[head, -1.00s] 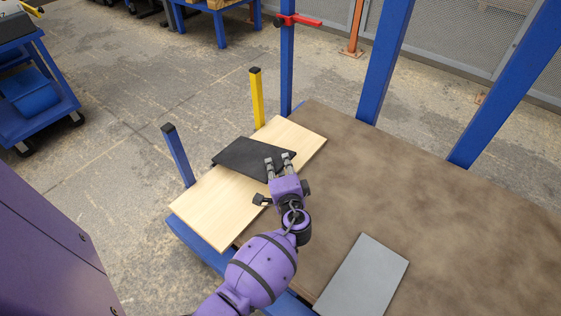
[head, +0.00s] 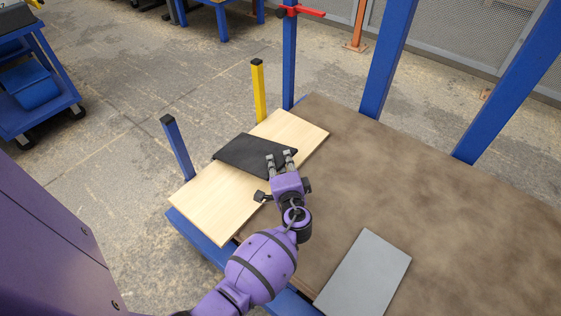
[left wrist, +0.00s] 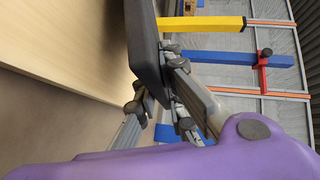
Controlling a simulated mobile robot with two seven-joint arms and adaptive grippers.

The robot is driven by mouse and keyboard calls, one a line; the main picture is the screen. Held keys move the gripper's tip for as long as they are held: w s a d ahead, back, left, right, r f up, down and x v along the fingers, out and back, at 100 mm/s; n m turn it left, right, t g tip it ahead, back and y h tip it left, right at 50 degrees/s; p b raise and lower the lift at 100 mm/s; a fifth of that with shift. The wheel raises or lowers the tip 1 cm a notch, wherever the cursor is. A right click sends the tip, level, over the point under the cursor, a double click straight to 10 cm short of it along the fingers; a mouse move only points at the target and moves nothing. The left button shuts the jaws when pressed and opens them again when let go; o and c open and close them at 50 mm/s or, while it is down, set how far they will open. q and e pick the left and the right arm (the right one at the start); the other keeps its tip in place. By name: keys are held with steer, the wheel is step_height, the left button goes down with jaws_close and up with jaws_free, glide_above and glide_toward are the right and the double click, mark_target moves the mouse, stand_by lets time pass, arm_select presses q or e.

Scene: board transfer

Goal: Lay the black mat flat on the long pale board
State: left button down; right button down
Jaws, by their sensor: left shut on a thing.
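The black mat (head: 252,153) is over the middle of the long pale board (head: 215,205) in the head view. It spans the board's width, and its far left corner reaches about the board's edge. My left gripper (head: 279,158) is shut on the mat's near right edge. In the left wrist view the mat (left wrist: 145,45) stands between the fingers (left wrist: 155,75), with the pale board (left wrist: 65,35) beyond it. The mat appears slightly above the board there, but I cannot tell whether any part touches. My right gripper is not in view.
The board lies at the left end of a brown-topped table (head: 420,185). A grey panel (head: 365,272) lies at the table's near edge. A blue post (head: 178,148) and a yellow post (head: 259,92) stand beyond the board. The table's middle is clear.

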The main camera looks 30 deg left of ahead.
arm_select(q)
steer(key=shift+f, duration=0.1)
steer(key=c, duration=1.8)
jaws_free()
steer(key=shift+o, duration=0.2)
steer(key=shift+o, duration=0.2)
